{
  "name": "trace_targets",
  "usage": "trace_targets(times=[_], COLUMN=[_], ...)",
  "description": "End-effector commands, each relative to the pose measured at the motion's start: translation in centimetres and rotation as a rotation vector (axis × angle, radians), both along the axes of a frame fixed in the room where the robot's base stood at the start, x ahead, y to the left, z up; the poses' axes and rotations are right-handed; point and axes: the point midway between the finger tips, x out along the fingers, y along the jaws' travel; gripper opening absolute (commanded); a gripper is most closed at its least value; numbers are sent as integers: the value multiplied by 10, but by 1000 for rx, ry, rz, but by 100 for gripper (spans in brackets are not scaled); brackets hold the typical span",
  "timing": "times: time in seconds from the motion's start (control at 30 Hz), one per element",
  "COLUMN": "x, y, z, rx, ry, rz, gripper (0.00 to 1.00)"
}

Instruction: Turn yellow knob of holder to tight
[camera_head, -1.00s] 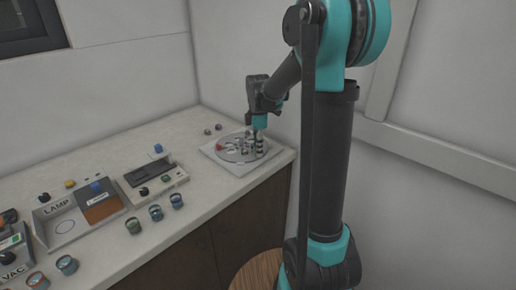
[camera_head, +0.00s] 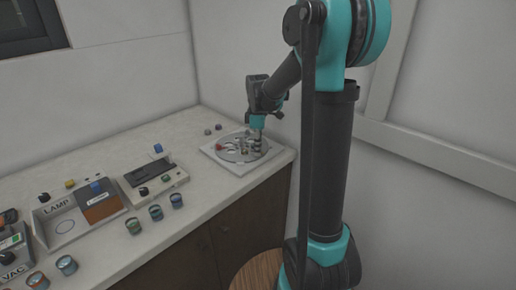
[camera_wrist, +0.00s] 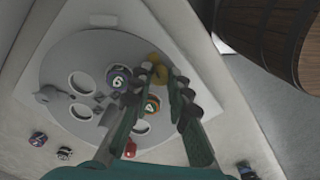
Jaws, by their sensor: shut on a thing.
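The holder (camera_wrist: 58,55) is a round grey disc with several round holes on a pale square base; it also shows at the counter's far corner in the head view (camera_head: 228,154). A yellow knob (camera_wrist: 160,74) sits near its edge in the wrist view. My gripper (camera_wrist: 156,88) points down over this edge, with its two fingers on either side of the knob and shut on it. The fingers partly hide the knob, and its exact contact is hard to see. In the head view my gripper (camera_head: 257,141) stands over the disc's right side and the knob is hidden.
Two round numbered pieces sit in the holder, one (camera_wrist: 118,76) left of the fingers, one between them. A red part (camera_wrist: 130,149) lies near the disc's edge. Small dark pieces (camera_wrist: 38,139) lie beside the base. Jars (camera_head: 155,212) and control boxes stand further left. The wall is close behind.

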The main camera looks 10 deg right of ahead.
Motion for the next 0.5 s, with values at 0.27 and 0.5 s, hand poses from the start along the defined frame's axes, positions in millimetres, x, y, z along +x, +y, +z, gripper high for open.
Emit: trace_targets(times=[0.27,0.5], x=[0,0], y=[0,0], z=[0,0], rx=[0,0], ry=[0,0], rz=[-261,-489], gripper=[0,0])
